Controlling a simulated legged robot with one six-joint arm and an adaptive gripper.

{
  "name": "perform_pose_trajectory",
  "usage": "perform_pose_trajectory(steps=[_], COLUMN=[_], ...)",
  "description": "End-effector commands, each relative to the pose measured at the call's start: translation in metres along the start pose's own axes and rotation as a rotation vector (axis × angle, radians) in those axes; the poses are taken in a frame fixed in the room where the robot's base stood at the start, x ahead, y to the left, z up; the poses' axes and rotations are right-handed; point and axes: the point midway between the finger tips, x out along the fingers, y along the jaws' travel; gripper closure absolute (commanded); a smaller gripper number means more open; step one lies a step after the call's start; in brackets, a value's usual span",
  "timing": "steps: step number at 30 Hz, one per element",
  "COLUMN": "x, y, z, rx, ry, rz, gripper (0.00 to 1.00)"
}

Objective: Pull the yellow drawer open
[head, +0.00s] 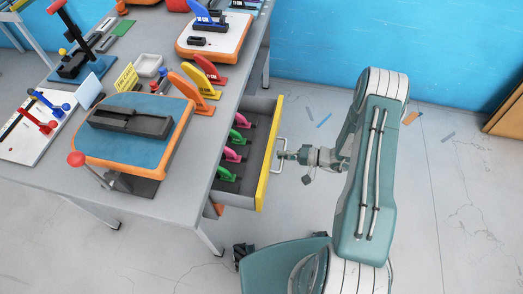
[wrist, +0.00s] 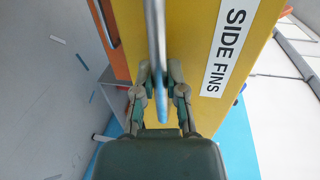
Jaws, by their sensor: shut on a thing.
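The yellow drawer (head: 268,165) is part way out from the right side of the grey table. Green and pink fins (head: 233,153) lie in its grey tray. Its metal handle (head: 281,158) stands out from the yellow front. My gripper (head: 284,157) is at the handle, in front of the drawer. In the wrist view my gripper (wrist: 162,85) has its two fingers on either side of the handle bar (wrist: 156,40), shut on it. The yellow front (wrist: 195,50) with a "SIDE FINS" label (wrist: 229,45) fills the middle of that view.
The grey table (head: 228,100) carries a blue and orange board (head: 110,150), orange and red fins (head: 195,80) and several tools. A blue wall (head: 400,40) stands behind. The floor (head: 450,200) right of my arm is clear apart from small scraps. Brown boards (head: 507,112) lean at the far right.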

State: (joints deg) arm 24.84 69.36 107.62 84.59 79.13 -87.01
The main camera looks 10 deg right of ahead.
Motion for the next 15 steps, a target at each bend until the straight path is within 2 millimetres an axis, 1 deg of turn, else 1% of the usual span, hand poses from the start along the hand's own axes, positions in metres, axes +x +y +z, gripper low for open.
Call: perform_pose_trajectory(steps=[1,6,12,15], x=[-0.015,-0.058,-0.098,-0.112], y=[0.007,0.015,0.023,0.026], z=[0.000,0.001,0.001,0.001], rx=[0.006,0.006,0.006,0.005], ry=[0.007,0.005,0.003,0.002], rz=[0.008,0.007,0.008,0.007], gripper=[1.00,1.00,1.00,1.00])
